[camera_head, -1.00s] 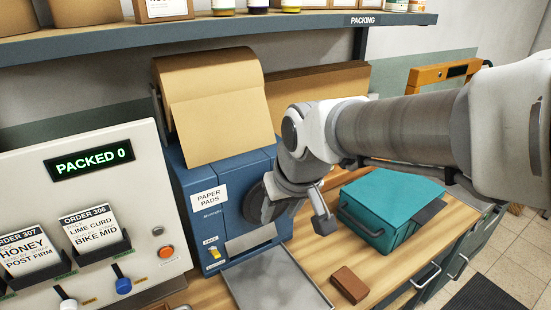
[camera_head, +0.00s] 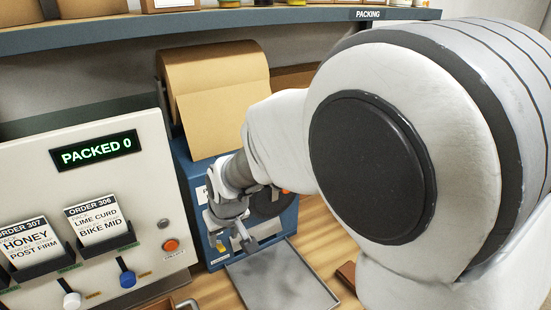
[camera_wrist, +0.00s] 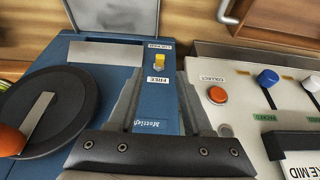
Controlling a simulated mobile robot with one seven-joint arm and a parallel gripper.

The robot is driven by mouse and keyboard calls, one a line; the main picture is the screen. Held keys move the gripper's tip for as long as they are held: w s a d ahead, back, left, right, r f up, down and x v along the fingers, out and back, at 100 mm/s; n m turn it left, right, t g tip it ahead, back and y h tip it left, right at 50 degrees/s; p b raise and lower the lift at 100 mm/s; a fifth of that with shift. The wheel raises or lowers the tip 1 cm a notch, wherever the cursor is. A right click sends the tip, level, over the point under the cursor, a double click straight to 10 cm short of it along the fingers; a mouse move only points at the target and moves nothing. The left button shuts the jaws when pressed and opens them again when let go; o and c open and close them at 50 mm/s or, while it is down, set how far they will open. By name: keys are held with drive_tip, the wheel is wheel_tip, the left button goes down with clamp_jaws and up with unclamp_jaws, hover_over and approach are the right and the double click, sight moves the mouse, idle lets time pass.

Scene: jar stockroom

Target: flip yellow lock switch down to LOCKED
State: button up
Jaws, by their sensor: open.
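The yellow lock switch (camera_wrist: 159,60) shows in the wrist view on the front of the blue paper pad machine (camera_wrist: 97,80), between a FREE label and a LOCKED label. I cannot tell clearly which way its lever is tipped. My gripper (camera_wrist: 160,74) is open, its two fingers spread in front of the panel on either side of the switch's line. Whether they touch the panel I cannot tell. In the head view my gripper (camera_head: 230,243) is in front of the machine's lower left front and mostly hides the switch.
A black crank disc (camera_wrist: 45,110) with an orange knob (camera_wrist: 10,140) sits beside the switch. On the other side stands a white order panel with an orange button (camera_wrist: 217,95) and blue lever (camera_wrist: 267,77). A grey metal tray (camera_head: 280,280) lies below the machine.

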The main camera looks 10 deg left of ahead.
sight(222, 248)
drive_tip(key=x, duration=0.7)
drive_tip(key=shift+f+b, duration=0.25)
drive_tip(key=shift+b, duration=0.05)
clamp_jaws()
